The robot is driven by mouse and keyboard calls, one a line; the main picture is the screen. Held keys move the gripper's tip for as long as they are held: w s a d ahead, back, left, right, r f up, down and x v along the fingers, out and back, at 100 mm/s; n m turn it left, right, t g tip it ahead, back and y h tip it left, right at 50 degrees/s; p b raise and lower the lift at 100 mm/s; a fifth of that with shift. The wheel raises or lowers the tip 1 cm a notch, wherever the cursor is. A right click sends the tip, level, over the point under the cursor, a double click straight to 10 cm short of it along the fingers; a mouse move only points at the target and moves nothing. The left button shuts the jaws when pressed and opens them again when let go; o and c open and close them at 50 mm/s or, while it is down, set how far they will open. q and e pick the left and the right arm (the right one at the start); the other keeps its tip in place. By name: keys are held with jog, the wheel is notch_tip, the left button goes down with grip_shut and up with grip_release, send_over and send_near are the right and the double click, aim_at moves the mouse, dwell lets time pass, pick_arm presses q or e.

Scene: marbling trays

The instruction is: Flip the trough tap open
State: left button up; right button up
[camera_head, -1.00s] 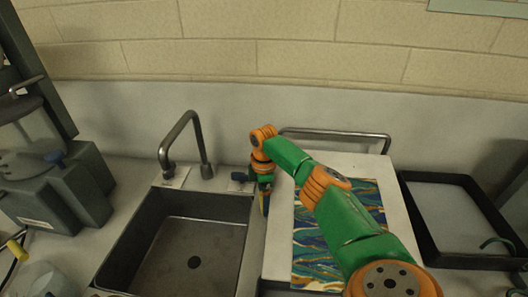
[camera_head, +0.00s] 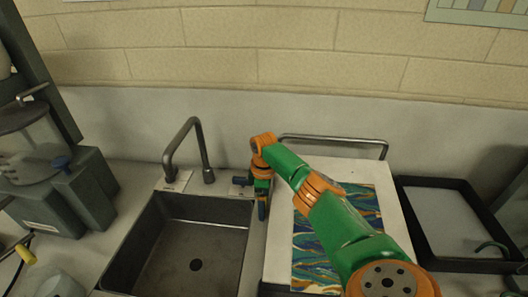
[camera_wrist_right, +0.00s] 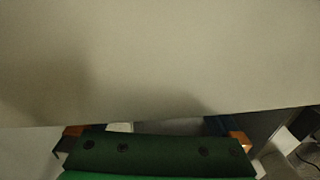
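A grey sink trough (camera_head: 150,222) is set in the counter, with a bent grey spout (camera_head: 180,138) behind it. My left gripper is not in view.
A white board (camera_head: 278,255) with a marbled blue and gold sheet (camera_head: 310,250) lies under my right arm, with a grey rail (camera_head: 335,137) behind. A black-rimmed tray (camera_head: 402,205) is at right.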

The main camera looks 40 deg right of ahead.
notch_tip(320, 180, up, 7)
jog(key=shift+r+b, duration=0.1)
jog(key=shift+b, duration=0.25)
dwell(0.3)
